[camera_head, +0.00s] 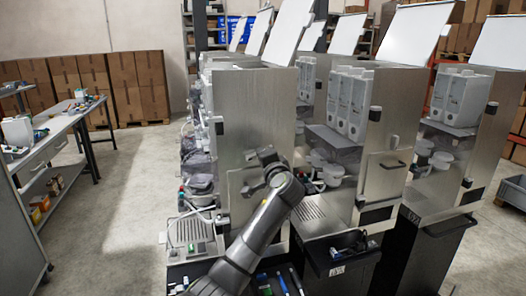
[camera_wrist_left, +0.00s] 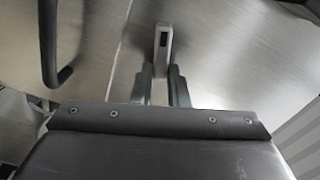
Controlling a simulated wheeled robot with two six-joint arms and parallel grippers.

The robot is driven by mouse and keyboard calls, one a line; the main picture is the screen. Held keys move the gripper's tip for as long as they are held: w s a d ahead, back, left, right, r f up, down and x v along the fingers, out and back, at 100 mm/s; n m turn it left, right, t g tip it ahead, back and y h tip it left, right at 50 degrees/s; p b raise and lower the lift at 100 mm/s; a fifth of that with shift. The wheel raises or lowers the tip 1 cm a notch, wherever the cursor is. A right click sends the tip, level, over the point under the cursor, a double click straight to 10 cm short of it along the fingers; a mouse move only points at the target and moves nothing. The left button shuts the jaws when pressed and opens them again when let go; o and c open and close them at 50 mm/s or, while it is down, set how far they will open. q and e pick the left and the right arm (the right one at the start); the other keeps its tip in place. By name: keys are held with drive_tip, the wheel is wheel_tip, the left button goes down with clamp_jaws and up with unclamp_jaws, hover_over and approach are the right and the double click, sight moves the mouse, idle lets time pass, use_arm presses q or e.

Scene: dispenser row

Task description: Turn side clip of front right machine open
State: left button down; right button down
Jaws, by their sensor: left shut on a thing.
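The front machine (camera_head: 240,100) has a brushed-metal side panel with a hatch (camera_head: 237,215) low on it. My left arm reaches up from the bottom, and my left gripper (camera_head: 262,158) is against this panel near the hatch's top edge, covering the clip in the head view. In the left wrist view the side clip (camera_wrist_left: 163,42) is a small pale metal piece with a dark slot. The fingers of my left gripper (camera_wrist_left: 161,85) are closed around its near end. My right gripper is not in view.
A black bar handle (camera_wrist_left: 48,45) stands out from the hatch, left of the fingers. A second machine (camera_head: 405,110) with white canisters stands close on the right, and another (camera_head: 480,125) beyond it. A workbench (camera_head: 60,125) is at the left, with open floor between.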

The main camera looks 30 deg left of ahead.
use_arm(q)
drive_tip(key=shift+m+p, duration=1)
drive_tip(key=shift+m, duration=0.6)
drive_tip(key=shift+f, duration=0.1)
drive_tip(key=c, duration=1.4)
unclamp_jaws()
drive_tip(key=shift+d, duration=0.1)
drive_tip(key=b+v, duration=0.6)
drive_tip(key=v, duration=1.1)
drive_tip(key=shift+d+b, duration=0.2)
drive_tip(key=shift+b, duration=0.15)
